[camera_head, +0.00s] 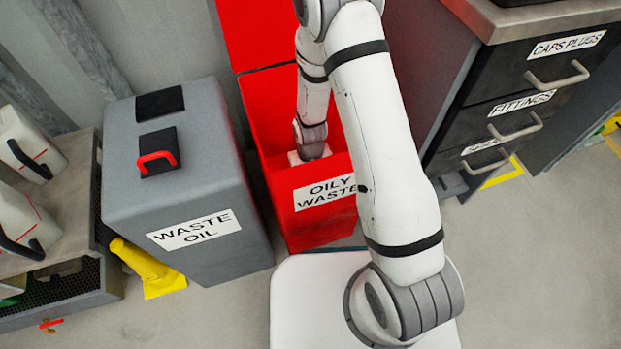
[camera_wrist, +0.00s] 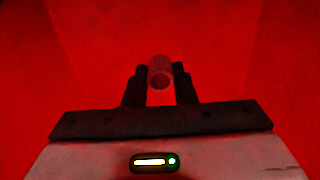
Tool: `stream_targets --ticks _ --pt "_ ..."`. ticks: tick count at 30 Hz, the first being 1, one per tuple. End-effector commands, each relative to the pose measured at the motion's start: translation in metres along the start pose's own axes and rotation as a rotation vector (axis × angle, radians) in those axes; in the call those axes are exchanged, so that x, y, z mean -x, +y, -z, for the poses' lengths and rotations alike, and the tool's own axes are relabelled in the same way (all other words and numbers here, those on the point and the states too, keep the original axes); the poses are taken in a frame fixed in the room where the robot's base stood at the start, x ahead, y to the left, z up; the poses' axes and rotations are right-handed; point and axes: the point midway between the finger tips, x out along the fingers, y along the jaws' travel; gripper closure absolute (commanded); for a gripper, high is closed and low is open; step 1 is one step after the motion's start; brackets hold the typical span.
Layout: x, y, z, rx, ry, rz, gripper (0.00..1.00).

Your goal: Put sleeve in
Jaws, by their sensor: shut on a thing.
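In the wrist view my gripper (camera_wrist: 161,88) is shut on a small hollow cylinder, the sleeve (camera_wrist: 160,66), which sits between the two dark fingers with its round open end showing. Red walls fill the view all around it. In the head view my arm reaches down into the open red bin labelled OILY WASTE (camera_head: 283,125). The wrist is inside the bin's mouth, and the fingers and the sleeve are hidden there. The sleeve looks apart from the bin's walls.
A grey WASTE OIL container (camera_head: 215,180) with a red handle stands left of the bin. A drawer cabinet (camera_head: 470,100) stands on the right. White jugs (camera_head: 25,140) sit on a bench at far left. A yellow object (camera_head: 150,268) lies low beside the grey container. Floor is clear at lower right.

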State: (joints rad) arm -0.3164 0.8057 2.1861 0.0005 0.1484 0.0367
Motion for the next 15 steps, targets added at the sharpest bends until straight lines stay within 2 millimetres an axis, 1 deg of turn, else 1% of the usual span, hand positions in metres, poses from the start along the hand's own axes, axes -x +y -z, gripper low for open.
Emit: stream_targets --ticks 1,3,11,14,15 --pt "-0.014 0.0 -0.001 0.0 -0.003 0.0 1.0" --pt "-0.021 0.0 0.0 -0.001 -0.002 0.0 1.0" --pt "-0.021 0.001 0.0 -0.002 -0.001 0.0 1.0" --pt "-0.024 0.001 0.0 -0.002 -0.001 0.0 1.0" --pt "-0.023 0.001 0.0 -0.002 -0.001 0.0 0.74"
